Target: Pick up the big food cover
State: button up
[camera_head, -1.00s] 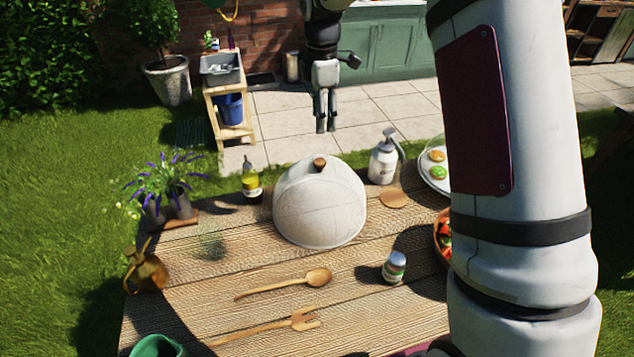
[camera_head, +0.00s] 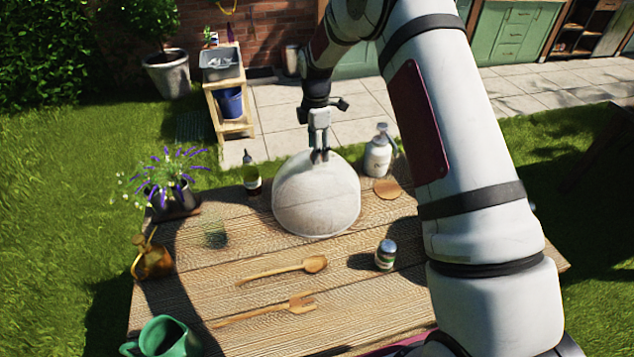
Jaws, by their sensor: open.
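The big food cover (camera_head: 316,200) is a pale dome on the wooden table, toward its far side. It had a brown knob on top, which my gripper now hides. My gripper (camera_head: 320,157) points down at the top of the dome with its fingertips at the knob's place. Its fingers are open. I cannot tell whether the fingers touch the knob or stand around it.
A dark-capped bottle (camera_head: 251,175) stands left of the cover, and a white spray bottle (camera_head: 378,155) stands right of it. A wooden spoon (camera_head: 285,270), a wooden fork (camera_head: 270,309) and a small jar (camera_head: 386,254) lie or stand nearer. A green jug (camera_head: 168,338) is at the front left.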

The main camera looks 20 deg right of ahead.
jog(key=shift+f+p, duration=0.35)
jog(key=shift+f, duration=1.2)
grip_shut()
